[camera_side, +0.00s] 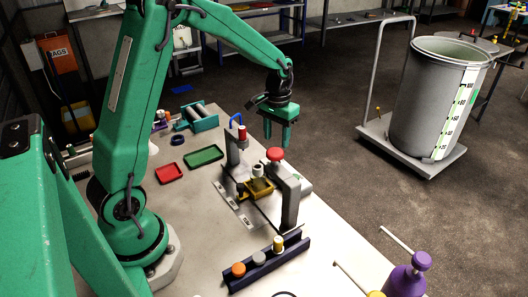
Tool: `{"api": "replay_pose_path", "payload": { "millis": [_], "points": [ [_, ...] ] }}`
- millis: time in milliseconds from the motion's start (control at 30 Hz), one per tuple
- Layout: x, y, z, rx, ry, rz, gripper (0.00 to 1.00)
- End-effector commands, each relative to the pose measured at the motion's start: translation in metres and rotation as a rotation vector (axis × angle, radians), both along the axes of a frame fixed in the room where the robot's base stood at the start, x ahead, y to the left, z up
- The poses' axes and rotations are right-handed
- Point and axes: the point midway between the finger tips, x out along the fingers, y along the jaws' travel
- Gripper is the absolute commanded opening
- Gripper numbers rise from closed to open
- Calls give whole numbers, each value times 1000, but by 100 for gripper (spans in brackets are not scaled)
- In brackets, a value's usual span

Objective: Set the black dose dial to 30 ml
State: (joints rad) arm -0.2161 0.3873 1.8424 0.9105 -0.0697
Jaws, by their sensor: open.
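I cannot pick out the black dose dial or any ml marking on it; it may be hidden or too small. My gripper (277,138) hangs pointing down above the bench, its green fingers apart with nothing visible between them. Below it stands a grey column (290,202) with a red knob (275,154) near its top. A yellow tray-like part (258,189) sits beside the column, with a small pale cylinder (257,170) by it. A thinner post (232,152) with a red cap stands to the left.
A green tray (203,156) and a red tray (168,173) lie to the left. A dark blue rack (266,266) with several capped pieces is in front. A purple bottle (405,280) stands at lower right. A large grey drum (430,105) is on a floor trolley.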

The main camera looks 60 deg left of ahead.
Motion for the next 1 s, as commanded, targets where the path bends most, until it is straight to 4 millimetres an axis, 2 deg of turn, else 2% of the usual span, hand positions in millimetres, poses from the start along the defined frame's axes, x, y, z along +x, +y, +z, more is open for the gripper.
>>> {"api": "replay_pose_path", "payload": {
  "millis": [167,633,767,1000],
  "points": [
    [0,0,7,0,1,0,46],
    [0,0,7,0,1,43,46],
    [0,0,7,0,1,134,46],
    [0,0,7,-1,1,432,46]
  ]
}}
